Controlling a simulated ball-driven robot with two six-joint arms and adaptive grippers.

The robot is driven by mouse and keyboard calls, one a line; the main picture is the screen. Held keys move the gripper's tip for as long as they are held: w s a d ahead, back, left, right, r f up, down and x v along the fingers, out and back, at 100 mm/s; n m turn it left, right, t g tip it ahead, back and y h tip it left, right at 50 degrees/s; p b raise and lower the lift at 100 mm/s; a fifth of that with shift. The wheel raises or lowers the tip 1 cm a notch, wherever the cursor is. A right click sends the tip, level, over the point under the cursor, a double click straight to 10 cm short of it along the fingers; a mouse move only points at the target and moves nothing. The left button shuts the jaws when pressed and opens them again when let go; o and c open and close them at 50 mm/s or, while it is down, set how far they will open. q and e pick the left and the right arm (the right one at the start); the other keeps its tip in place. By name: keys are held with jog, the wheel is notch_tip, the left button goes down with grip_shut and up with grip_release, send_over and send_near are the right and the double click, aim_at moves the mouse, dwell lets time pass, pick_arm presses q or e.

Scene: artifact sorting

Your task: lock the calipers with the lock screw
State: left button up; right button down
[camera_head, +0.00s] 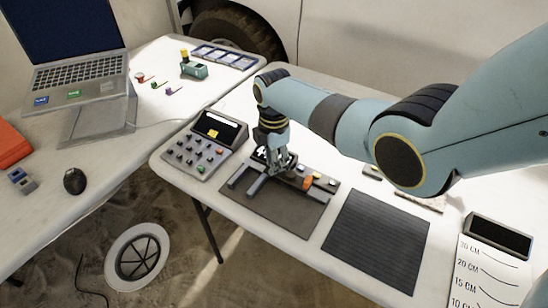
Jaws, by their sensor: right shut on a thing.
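The calipers (257,186) lie on a dark grey mat (262,214) on the right-hand table, grey with jaws pointing toward the front left. An orange knob (307,184) shows at their right part; I cannot tell for certain whether it is the lock screw. My right gripper (279,168) reaches down from above and is shut on the calipers, left of the orange knob. The fingers hide the exact part that is gripped. My left gripper is not in view.
A keypad device (198,150) stands close left of the mat. A ribbed black mat (377,240) lies empty to the right. A measuring chart (490,275) with a dark display is at the far right. A laptop (75,75) stands on the left table.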

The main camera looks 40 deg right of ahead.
jog(key=shift+a+n, duration=0.1)
jog(key=shift+n, duration=0.5)
jog(key=c, duration=1.2)
grip_release()
